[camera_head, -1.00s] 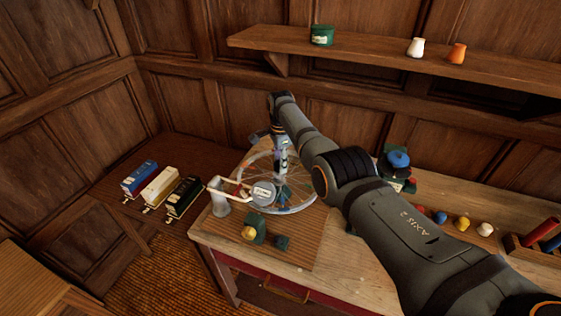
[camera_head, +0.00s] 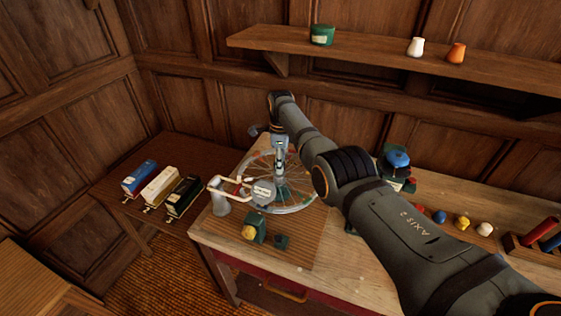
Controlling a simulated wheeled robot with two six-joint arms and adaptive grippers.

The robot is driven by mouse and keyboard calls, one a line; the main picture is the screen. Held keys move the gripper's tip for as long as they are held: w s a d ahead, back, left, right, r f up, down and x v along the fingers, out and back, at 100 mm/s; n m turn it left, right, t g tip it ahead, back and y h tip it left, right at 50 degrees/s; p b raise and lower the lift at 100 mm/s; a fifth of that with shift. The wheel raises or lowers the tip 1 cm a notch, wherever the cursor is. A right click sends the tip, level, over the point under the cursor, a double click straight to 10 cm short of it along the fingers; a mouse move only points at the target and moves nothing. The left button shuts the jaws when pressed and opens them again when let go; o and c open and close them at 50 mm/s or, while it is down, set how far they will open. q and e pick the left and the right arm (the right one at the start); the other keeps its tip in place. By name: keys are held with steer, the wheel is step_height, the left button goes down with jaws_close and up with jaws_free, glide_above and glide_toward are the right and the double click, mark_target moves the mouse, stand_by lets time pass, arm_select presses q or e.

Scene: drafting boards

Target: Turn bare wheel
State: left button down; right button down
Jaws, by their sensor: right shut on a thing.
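The bare wheel (camera_head: 300,208), a thin pale rim with fine spokes, lies roughly flat above the brown mat on the bench. My right gripper (camera_head: 281,176) comes down from above over the wheel's middle. It is shut on the wheel, near its hub, but the fingertips are small and the exact contact is hard to see. A round pale dial (camera_head: 263,192) on a white bent arm overlaps the wheel's front left. My left gripper is out of view.
A green block with a yellow knob (camera_head: 254,228) stands in front of the wheel. Blue, cream and black boxes (camera_head: 160,186) sit on the left side table. Coloured knobs (camera_head: 462,222) lie right of my arm. A shelf (camera_head: 380,57) runs behind.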

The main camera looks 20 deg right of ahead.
steer(key=shift+s+f, duration=0.1)
steer(key=shift+f, duration=0.05)
steer(key=c, duration=0.8)
jaws_free()
steer(key=shift+r, duration=0.4)
step_height(320, 180, up, 11)
steer(key=shift+r, duration=0.15)
